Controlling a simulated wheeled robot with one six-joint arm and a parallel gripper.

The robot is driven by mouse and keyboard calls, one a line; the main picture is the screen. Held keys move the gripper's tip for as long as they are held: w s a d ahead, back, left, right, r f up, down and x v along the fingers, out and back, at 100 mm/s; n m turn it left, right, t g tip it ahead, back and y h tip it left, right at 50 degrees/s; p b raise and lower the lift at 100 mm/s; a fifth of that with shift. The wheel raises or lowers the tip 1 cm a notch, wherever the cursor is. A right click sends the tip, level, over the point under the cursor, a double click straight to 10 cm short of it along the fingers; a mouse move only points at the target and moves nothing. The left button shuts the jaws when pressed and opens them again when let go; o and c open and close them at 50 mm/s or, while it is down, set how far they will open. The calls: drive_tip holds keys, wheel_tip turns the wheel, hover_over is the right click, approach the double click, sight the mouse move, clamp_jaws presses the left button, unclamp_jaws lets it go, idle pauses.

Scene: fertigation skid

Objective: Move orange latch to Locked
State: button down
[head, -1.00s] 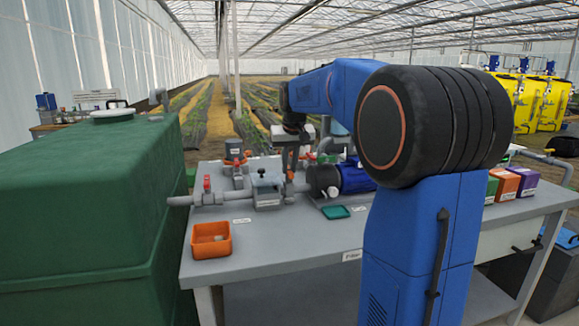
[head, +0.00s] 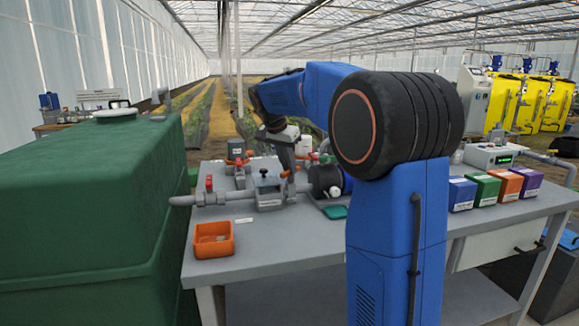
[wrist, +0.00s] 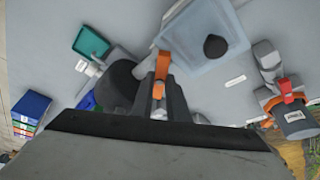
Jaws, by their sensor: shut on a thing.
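The orange latch (wrist: 160,72) shows in the wrist view between the two dark fingers of my gripper (wrist: 161,88), which are shut on it. It sits between a black cylindrical housing (wrist: 122,84) and a pale box with a dark round knob (wrist: 214,47). In the head view my gripper (head: 287,174) reaches down to the pipe line on the bench, just right of the knobbed box (head: 268,186). The latch is mostly hidden there by my gripper. I cannot read any Locked mark.
A red-handled valve (head: 209,185) stands left on the pipe. An orange tray (head: 214,240) and a teal tray (head: 335,212) lie on the grey bench (head: 285,235). Several coloured boxes stand at right. A large green tank (head: 85,205) is beside the bench.

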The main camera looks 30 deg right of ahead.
drive_tip(key=m, duration=0.1)
drive_tip(key=m+g, duration=0.1)
drive_tip(key=m, duration=0.2)
drive_tip(key=shift+w+m+g, duration=0.4)
drive_tip(key=shift+m+g, duration=0.5)
drive_tip(key=shift+m, duration=0.9)
drive_tip(key=c, duration=1.7)
unclamp_jaws()
drive_tip(key=v, duration=1.7)
drive_tip(key=shift+w+a+r, duration=0.15)
drive_tip(key=shift+w, duration=0.05)
